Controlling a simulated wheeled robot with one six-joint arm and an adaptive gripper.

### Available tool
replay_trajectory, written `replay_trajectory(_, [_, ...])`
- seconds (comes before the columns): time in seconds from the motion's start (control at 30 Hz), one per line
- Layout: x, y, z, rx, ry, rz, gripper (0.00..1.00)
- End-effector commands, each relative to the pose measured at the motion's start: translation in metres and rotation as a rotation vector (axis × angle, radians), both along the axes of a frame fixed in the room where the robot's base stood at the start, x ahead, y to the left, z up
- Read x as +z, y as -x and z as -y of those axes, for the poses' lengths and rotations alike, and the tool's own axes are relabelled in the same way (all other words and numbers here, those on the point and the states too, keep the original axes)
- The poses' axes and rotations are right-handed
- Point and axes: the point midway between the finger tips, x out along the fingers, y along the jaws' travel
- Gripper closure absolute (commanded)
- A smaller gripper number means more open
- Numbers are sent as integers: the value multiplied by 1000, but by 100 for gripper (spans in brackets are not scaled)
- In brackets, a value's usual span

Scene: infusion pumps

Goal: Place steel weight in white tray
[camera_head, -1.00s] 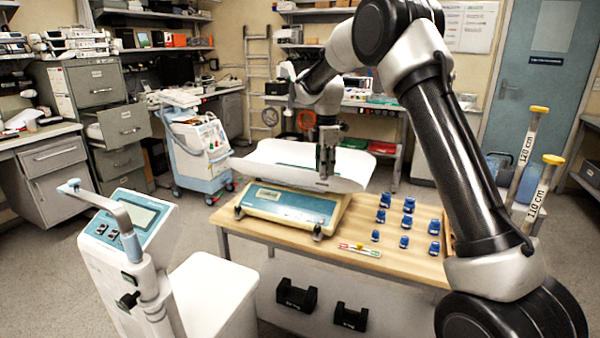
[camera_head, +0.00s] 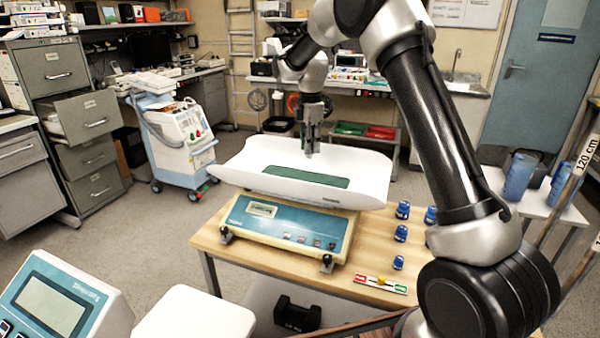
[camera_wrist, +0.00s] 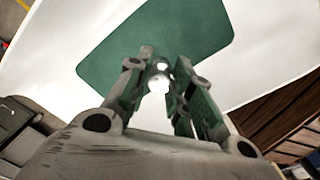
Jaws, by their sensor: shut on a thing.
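The white tray (camera_head: 365,197) is a wide curved pan on top of a blue and beige scale (camera_head: 285,228), with a green mat (camera_head: 308,176) in its middle. My gripper (camera_head: 312,150) points down over the tray, toward its far side beyond the mat in the head view. In the wrist view my gripper (camera_wrist: 160,90) is shut on a small shiny steel weight (camera_wrist: 160,80), with the mat and white pan behind it. The weight is too small to make out in the head view. I cannot tell whether it touches the tray.
A black weight block (camera_head: 297,313) sits below. A teal and white device (camera_head: 60,305) stands at front left.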

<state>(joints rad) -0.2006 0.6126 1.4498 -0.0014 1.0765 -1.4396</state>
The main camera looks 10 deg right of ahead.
Motion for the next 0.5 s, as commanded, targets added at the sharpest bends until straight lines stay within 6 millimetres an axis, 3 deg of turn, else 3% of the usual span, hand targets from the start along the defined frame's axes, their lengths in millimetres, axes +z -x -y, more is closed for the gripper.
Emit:
replay_trajectory(0.2, [-43, 1, 0, 0, 0, -4, 100])
replay_trajectory(0.5, [-75, 1, 0, 0, 0, -4, 100])
